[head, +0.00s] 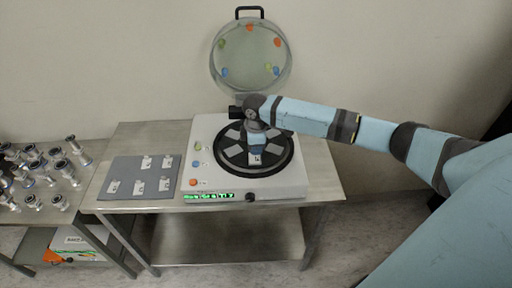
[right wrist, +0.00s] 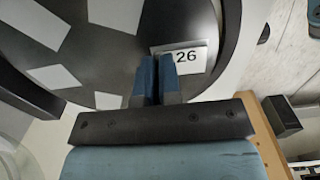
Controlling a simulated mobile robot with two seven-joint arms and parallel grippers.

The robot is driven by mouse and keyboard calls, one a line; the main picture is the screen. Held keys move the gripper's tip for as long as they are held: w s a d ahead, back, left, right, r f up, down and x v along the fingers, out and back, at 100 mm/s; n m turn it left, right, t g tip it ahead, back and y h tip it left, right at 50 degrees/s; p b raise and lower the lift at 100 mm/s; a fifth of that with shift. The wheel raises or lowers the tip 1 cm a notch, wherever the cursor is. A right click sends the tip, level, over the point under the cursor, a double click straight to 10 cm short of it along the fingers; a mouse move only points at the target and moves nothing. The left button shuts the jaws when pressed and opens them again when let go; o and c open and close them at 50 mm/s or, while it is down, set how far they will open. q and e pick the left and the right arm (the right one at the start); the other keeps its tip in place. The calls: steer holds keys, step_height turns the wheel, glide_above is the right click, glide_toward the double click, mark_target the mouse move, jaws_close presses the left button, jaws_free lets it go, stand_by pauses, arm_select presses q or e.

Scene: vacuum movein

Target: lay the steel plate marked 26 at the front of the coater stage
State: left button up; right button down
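The steel plate marked 26 (right wrist: 200,44) lies at the front of the black round coater stage (right wrist: 190,20), its white label facing up in the right wrist view. In the head view its label (head: 256,160) shows just in front of my right gripper (head: 256,148). The right gripper's blue fingers (right wrist: 157,80) point down at the plate and overlap its left part. They are close together with a thin gap. Whether they pinch the plate or only stand over it is hidden. Other grey plates or patches (right wrist: 55,77) lie around the stage. My left gripper is not in view.
The stage sits on a white machine (head: 290,187) with coloured buttons and a green display (head: 208,196). A grey mat (head: 120,190) with several labelled plates lies to the left. A clear round lid (head: 250,85) stands behind. Metal fittings (head: 35,165) crowd the left table.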

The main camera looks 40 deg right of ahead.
steer(key=shift+f, duration=0.1)
steer(key=c, duration=1.4)
jaws_free()
steer(key=shift+o, duration=0.4)
step_height(320, 180, up, 12)
